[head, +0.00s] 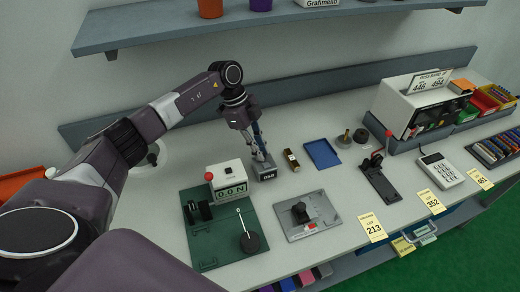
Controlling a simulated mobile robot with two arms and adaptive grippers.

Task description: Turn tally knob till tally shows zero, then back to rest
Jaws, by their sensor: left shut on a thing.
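The tally (267,175) is a small dark grey box standing on the bench near the middle of the head view. A light label or window with dark characters is on its front; they are too small to read surely. My left gripper (261,157) points down at the top of the tally, its fingers close together and shut at the tally knob. The knob itself is hidden by the fingers, so its turn angle cannot be told. My right gripper is not in view.
Left of the tally, a green-based force tester (229,186) shows "0.0 N". A grey plate fixture (309,216) lies in front, a brass-and-black block (291,160) and blue tray (322,154) to the right. A lever device (380,180) and calculator-like keypad (441,170) stand farther right. A shelf (260,32) hangs above.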

